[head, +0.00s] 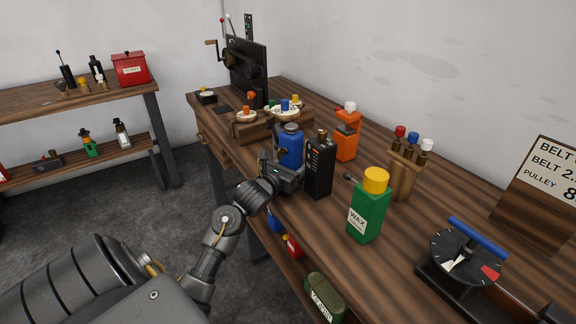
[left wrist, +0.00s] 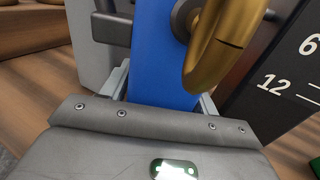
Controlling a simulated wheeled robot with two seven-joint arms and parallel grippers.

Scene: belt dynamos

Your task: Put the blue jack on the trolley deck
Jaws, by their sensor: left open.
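The blue jack (head: 291,146) is a bottle-shaped blue body standing upright on the wooden bench. In the left wrist view its blue body (left wrist: 156,55) fills the middle, with a curved brass part in front of it. My left gripper (head: 284,174) is open at the jack's lower part. In the left wrist view its fingers (left wrist: 163,98) lie on both sides of the blue body; whether they touch it I cannot tell. My right gripper is not in view. I cannot identify a trolley deck for certain.
A small raised stand (head: 250,131) with coloured pieces is behind. A two-level wooden shelf unit (head: 110,103) stands at left across open floor.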

